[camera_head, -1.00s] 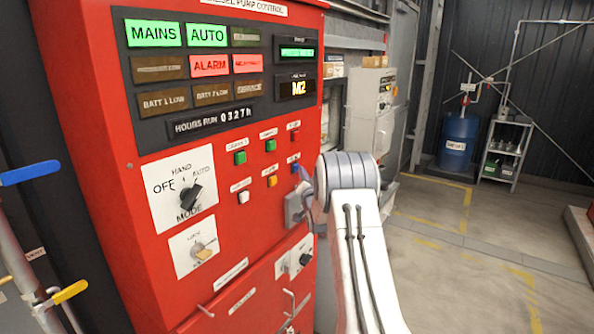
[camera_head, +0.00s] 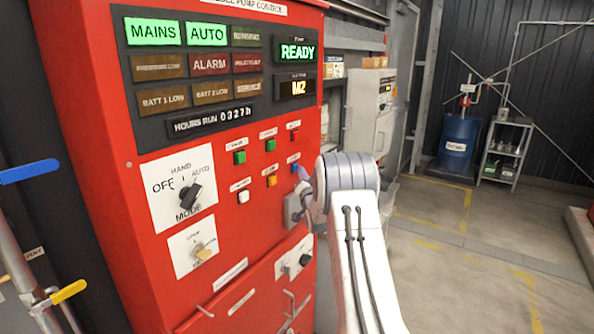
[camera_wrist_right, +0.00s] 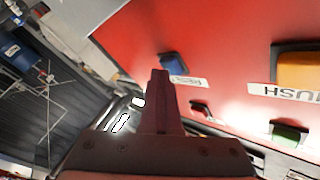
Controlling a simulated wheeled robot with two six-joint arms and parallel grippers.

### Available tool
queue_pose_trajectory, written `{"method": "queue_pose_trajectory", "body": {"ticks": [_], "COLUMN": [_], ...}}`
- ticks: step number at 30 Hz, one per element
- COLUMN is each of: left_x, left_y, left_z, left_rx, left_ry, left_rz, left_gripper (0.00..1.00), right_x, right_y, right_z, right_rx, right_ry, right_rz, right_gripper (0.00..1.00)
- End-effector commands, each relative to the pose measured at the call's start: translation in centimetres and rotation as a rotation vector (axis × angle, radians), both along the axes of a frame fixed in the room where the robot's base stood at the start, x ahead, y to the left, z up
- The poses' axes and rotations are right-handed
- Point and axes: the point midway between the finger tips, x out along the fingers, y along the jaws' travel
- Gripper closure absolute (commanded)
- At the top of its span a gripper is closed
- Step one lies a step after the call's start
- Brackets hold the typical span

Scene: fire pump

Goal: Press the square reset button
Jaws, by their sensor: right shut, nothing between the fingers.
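The blue square button (camera_head: 294,168) is on the lower right of the red panel's button group. In the right wrist view the blue button (camera_wrist_right: 172,64) stands out beside a white label (camera_wrist_right: 188,81) that seems to read RESET, upside down. My right gripper (camera_head: 301,173) is at the panel's right side, close to the blue button. In the wrist view its fingers (camera_wrist_right: 160,76) are shut and empty, with the tips right beside the button; I cannot tell whether they touch it. My left gripper is not in view.
A mode knob (camera_head: 190,195) and key switch (camera_head: 204,249) are to the left. The display (camera_head: 297,53) reads READY. Open floor lies to the right.

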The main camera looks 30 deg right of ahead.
Motion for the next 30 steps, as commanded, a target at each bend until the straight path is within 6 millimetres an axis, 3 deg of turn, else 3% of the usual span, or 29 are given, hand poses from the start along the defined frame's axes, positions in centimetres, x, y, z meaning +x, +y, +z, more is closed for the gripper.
{"method": "queue_pose_trajectory", "body": {"ticks": [7,19,30], "left_x": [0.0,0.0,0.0], "left_y": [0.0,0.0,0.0], "left_z": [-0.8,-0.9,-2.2], "left_rx": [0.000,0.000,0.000], "left_ry": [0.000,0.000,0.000], "left_rz": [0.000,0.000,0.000], "left_gripper": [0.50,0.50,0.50], "right_x": [-1.3,-1.7,-5.0], "right_y": [-0.5,-0.7,-2.1], "right_z": [-0.2,-0.1,-0.1], "right_rx": [-0.001,-0.001,-0.001], "right_ry": [0.000,0.000,0.000], "right_rz": [0.000,-0.002,-0.003], "right_gripper": [1.00,1.00,1.00]}}
